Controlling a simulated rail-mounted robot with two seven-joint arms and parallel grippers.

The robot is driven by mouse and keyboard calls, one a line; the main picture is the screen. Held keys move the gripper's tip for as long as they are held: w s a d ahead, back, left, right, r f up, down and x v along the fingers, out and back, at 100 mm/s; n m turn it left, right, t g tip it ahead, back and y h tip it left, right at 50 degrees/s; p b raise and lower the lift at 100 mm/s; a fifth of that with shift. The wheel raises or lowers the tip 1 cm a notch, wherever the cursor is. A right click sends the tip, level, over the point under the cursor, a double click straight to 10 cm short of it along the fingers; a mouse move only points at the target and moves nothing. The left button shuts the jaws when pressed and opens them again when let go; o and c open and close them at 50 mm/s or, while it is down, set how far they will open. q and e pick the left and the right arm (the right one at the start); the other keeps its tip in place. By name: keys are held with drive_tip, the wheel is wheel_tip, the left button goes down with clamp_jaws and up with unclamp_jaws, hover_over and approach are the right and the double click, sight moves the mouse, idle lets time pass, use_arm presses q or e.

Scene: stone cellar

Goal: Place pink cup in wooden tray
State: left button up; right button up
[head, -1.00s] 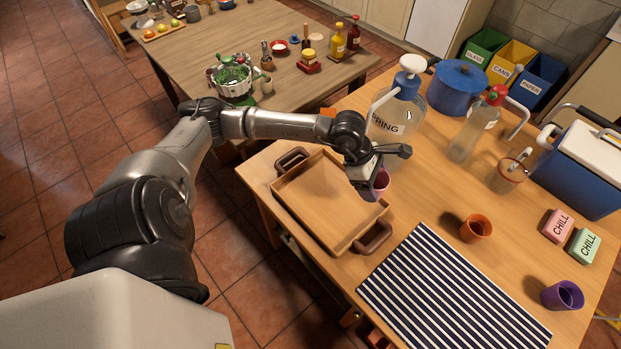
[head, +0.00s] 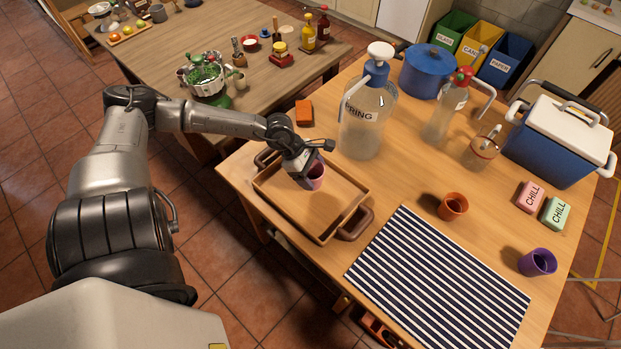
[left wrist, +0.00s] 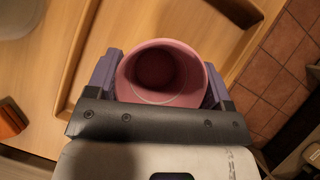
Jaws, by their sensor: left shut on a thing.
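The pink cup (head: 315,177) is held in my left gripper (head: 308,172), over the far part of the wooden tray (head: 328,236). In the left wrist view the pink cup (left wrist: 162,75) sits between the two fingers of my left gripper (left wrist: 160,82), its round mouth facing the camera. The tray's rim (left wrist: 75,60) shows beside and behind the cup. I cannot tell whether the cup's base touches the tray floor. The tray is otherwise empty, with brown handles at its ends. My right gripper is not in view.
A large spring-water bottle (head: 366,118) stands close to the right of the cup. An orange block (head: 304,112) lies behind the tray. A striped mat (head: 437,280), an orange cup (head: 453,206) and a purple cup (head: 537,262) are to the right.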

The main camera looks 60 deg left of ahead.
sight(312, 177)
use_arm(q)
drive_tip(key=shift+s+a+f, duration=0.15)
drive_tip(key=shift+a, duration=0.05)
drive_tip(key=shift+f+b, duration=0.5)
drive_tip(key=shift+f, duration=1.5)
drive_tip(key=shift+f, duration=0.1)
drive_tip(key=o, duration=0.9)
